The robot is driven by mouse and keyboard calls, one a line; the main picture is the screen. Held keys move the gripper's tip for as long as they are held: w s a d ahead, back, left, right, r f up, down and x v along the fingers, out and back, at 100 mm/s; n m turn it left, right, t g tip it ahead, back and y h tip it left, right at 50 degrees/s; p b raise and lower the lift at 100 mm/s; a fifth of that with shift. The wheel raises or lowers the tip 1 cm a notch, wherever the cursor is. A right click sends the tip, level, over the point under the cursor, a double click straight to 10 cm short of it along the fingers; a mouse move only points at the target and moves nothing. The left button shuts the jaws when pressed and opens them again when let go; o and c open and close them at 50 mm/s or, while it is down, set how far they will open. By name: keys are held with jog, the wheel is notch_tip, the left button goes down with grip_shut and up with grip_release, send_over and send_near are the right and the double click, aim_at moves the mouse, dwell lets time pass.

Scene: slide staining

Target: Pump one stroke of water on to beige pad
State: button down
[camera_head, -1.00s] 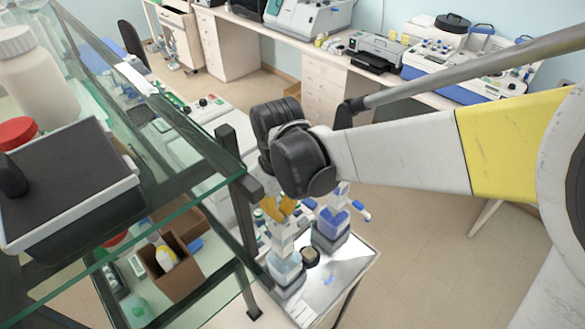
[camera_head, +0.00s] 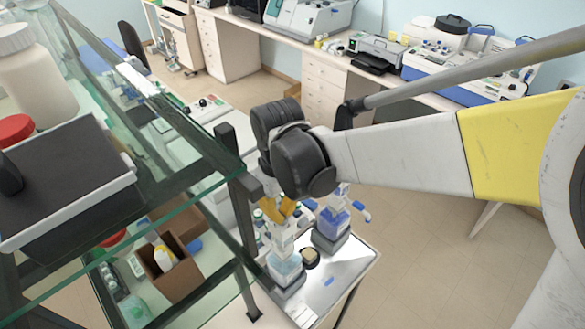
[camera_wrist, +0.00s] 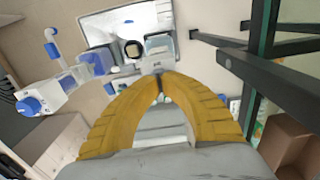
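A pump bottle of clear, pale-blue liquid (camera_head: 285,268) stands on the small white table, in a dark base. A round beige pad (camera_head: 310,256) in a dark holder lies beside it; it also shows in the wrist view (camera_wrist: 133,49). A second bottle with blue-violet liquid (camera_head: 331,224) stands behind to the right. My gripper (camera_head: 279,210) is above the clear bottle. In the wrist view, its yellow curved fingers (camera_wrist: 158,83) meet at the tips, with nothing clearly gripped. The clear bottle (camera_wrist: 160,46) shows just beyond the tips. Whether the fingers touch its pump top is hidden.
A glass-shelved rack (camera_head: 240,190) with dark posts stands close at the left, carrying a black-topped tray (camera_head: 65,180) and a cardboard box (camera_head: 170,275). The table's front-right surface (camera_head: 345,265) is mostly clear. Open floor lies to the right.

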jog(key=shift+r+p, duration=1.45)
jog(key=shift+r, duration=0.8)
notch_tip(320, 180, up, 5)
jog(key=p, duration=0.3)
jog(key=shift+f, duration=0.1)
